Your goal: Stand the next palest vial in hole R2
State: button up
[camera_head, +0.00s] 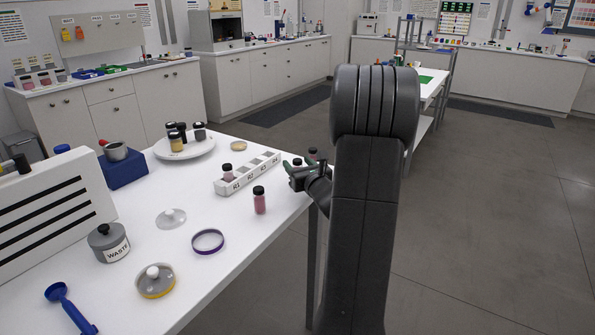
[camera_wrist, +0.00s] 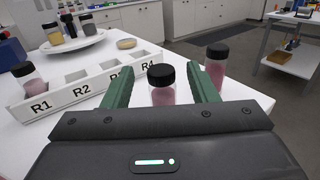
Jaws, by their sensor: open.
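The white rack (camera_head: 222,187), marked R1 to R4, stands on the table and also shows in the wrist view (camera_wrist: 57,98). A pale pink, black-capped vial (camera_head: 227,173) stands in R1. Hole R2 (camera_wrist: 77,77) looks empty. My open gripper (camera_wrist: 160,75) is right of the rack. A pink vial (camera_wrist: 163,96) stands between its fingers, its lower part hidden by the gripper body. Another pink vial (camera_wrist: 215,70) stands just beyond the right finger. A third loose pink vial (camera_head: 260,204) stands on the table in front of the rack.
A white plate (camera_head: 184,151) behind the rack holds several dark-capped jars. A purple-rimmed ring (camera_head: 207,241), a clear lid (camera_head: 171,218) and a grey WASTE pot (camera_head: 108,243) lie nearer. The table's right edge is close to my gripper.

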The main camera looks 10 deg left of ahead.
aim_at(295, 159)
jog(key=x, duration=0.3)
jog(key=shift+w+a+f, duration=0.1)
jog(key=shift+w+f, duration=0.05)
jog(key=shift+w, duration=0.1)
jog(key=c, duration=1)
jog(key=shift+c, duration=0.2)
